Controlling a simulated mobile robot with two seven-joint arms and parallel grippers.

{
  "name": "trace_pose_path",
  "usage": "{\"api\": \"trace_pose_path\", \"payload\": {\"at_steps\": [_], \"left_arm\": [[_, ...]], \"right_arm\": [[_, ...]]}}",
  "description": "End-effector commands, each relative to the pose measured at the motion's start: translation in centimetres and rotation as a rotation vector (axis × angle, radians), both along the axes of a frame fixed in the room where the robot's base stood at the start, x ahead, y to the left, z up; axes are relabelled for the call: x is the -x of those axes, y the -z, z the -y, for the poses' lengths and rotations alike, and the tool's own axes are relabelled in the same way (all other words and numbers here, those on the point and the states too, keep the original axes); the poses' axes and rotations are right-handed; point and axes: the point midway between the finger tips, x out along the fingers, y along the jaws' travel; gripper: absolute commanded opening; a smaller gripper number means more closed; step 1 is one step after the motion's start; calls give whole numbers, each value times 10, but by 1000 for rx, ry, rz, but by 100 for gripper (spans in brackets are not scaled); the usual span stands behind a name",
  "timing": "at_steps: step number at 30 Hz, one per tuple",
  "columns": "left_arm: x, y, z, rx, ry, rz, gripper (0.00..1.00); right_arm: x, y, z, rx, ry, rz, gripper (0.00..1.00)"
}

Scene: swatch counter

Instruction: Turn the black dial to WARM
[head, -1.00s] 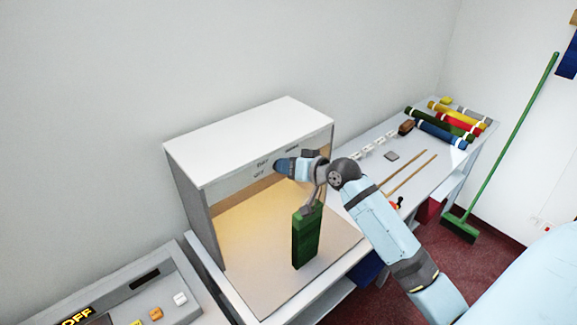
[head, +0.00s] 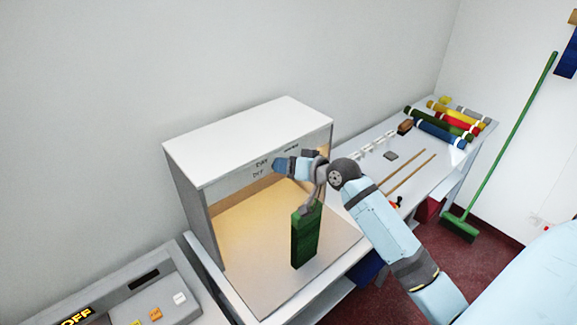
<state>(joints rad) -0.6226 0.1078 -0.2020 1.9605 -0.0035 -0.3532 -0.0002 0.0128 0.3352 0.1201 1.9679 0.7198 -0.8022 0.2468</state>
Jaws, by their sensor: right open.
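The black dial cannot be made out; my right wrist covers part of the lit box's front panel (head: 262,172). Small labels show there: two at the left look like DAY and OFF, and a third to their right is too small to read. My right gripper (head: 312,203) is open and points down in front of the box, at the top of a green upright block (head: 305,238). I cannot tell whether the fingers touch the block. My left gripper is not in view.
The white-topped box (head: 245,137) stands on a grey counter. A console (head: 110,305) with buttons and an OFF display is at lower left. Coloured rolls (head: 437,133), two sticks (head: 405,177) and a brush (head: 405,127) lie farther right. A green broom (head: 507,145) leans by the wall.

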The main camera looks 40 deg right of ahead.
Motion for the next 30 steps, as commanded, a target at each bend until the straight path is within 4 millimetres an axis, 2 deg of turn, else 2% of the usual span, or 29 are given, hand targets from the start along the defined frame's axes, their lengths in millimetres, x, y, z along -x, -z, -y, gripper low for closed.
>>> {"api": "trace_pose_path", "payload": {"at_steps": [5, 11, 15, 21, 25, 30], "left_arm": [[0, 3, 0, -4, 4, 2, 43], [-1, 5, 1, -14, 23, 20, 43], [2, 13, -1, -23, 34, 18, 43], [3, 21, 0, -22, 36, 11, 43], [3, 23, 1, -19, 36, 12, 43], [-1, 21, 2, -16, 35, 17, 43]], "right_arm": [[11, -2, 4, 1, 0, 0, 50], [49, -14, 15, 4, 0, 0, 50], [79, -25, 23, 5, -2, -1, 50], [111, -37, 33, 3, 0, -2, 50], [121, -42, 37, 1, 0, -2, 50], [125, -45, 37, -1, 0, -1, 50]]}}
